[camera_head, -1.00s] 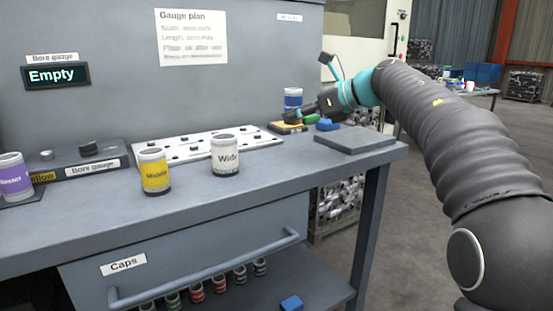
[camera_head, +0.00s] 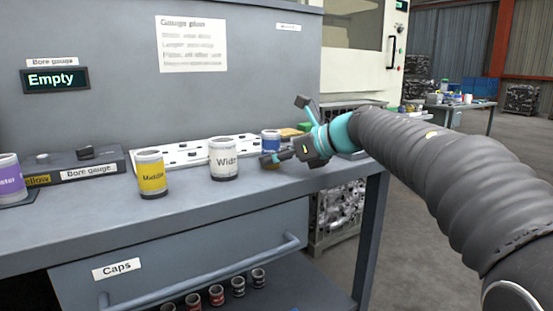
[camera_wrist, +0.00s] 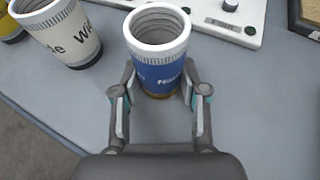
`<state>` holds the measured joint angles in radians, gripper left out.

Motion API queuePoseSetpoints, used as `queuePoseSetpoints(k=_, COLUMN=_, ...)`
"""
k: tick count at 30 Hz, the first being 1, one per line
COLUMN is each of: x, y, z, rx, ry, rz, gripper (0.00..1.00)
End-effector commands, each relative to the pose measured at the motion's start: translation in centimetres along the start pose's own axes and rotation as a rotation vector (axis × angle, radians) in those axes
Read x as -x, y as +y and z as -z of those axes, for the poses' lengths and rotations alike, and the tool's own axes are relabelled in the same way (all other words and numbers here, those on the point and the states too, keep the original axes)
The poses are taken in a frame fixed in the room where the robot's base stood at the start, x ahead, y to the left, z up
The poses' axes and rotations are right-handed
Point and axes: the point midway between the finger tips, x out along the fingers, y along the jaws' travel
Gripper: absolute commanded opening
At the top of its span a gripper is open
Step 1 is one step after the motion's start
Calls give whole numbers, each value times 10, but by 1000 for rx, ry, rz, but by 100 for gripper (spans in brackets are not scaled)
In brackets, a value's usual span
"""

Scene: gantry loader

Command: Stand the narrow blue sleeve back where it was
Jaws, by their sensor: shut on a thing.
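The narrow blue sleeve (camera_wrist: 159,72) is upright between the fingers of my gripper (camera_wrist: 160,95) in the wrist view. It has a white rim, a hollow ribbed bore and a partly hidden label. In the head view the blue sleeve (camera_head: 271,139) shows at the bench's front right, beside the white "Wide" sleeve (camera_head: 223,160). My gripper (camera_head: 272,158) is shut on it there. The yellow "Middle" sleeve (camera_head: 152,176) stands further left. Whether the blue sleeve's base touches the bench is hard to tell.
A white plate with black knobs (camera_head: 188,153) lies behind the sleeves. The bore gauge box (camera_head: 83,166) and a purple sleeve (camera_head: 9,176) are at the left; the display (camera_head: 54,79) reads "Empty". The bench's front edge (camera_head: 200,213) is close to the sleeves.

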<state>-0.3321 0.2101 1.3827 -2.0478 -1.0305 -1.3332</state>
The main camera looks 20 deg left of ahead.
Motion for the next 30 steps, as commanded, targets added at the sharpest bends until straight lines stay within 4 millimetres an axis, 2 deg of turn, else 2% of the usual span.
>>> queuePoseSetpoints(k=7, x=-1, y=0, z=3, rx=0, ry=-1, rz=0, gripper=0)
queuePoseSetpoints(k=8, x=-1, y=0, z=3, rx=-1, ry=0, rz=0, gripper=48)
queuePoseSetpoints(k=10, x=-1, y=0, z=2, rx=-1, ry=0, rz=0, gripper=65)
queuePoseSetpoints(k=11, x=-1, y=0, z=2, rx=-1, ry=0, rz=0, gripper=67)
queuePoseSetpoints(k=22, x=2, y=0, z=-2, rx=0, ry=0, rz=0, gripper=67)
queuePoseSetpoints(k=26, x=17, y=-1, z=-1, rx=-1, ry=-1, rz=3, gripper=67)
queuePoseSetpoints(k=30, x=44, y=-1, z=-1, rx=-1, ry=-1, rz=4, gripper=67)
